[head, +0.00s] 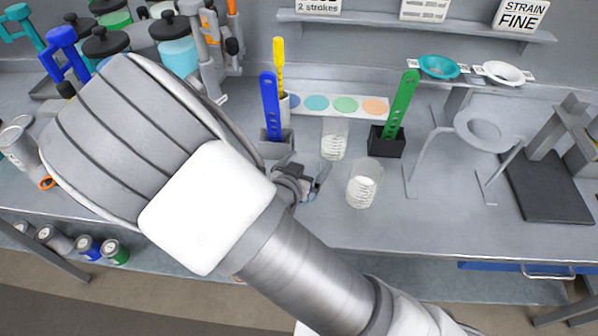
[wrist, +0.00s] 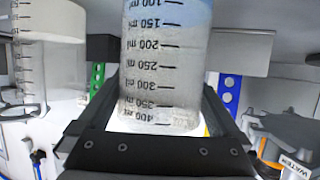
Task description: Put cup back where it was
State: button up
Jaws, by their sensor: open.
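The back cup (head: 334,138) is between the blue and green paddles; the front cup (head: 364,185) is closer to the bench's front edge. My gripper (head: 318,180) is low over the bench, left of the front cup and just in front of the back cup. In the wrist view, which looks inverted, a cup with ml marks (wrist: 163,65) fills the space between my gripper's open fingers (wrist: 163,88). I cannot tell whether they touch it. Another marked cup (wrist: 45,75) shows at left.
A strip with coloured dots (head: 345,104) lies at the back. A ring stand (head: 482,128) is to the right.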

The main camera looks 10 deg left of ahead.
jog(key=p+v, duration=0.1)
jog(key=v, duration=1)
jog(key=shift+s+r, duration=0.2)
jog(key=shift+s, duration=0.15)
jog(key=shift+s, duration=0.1)
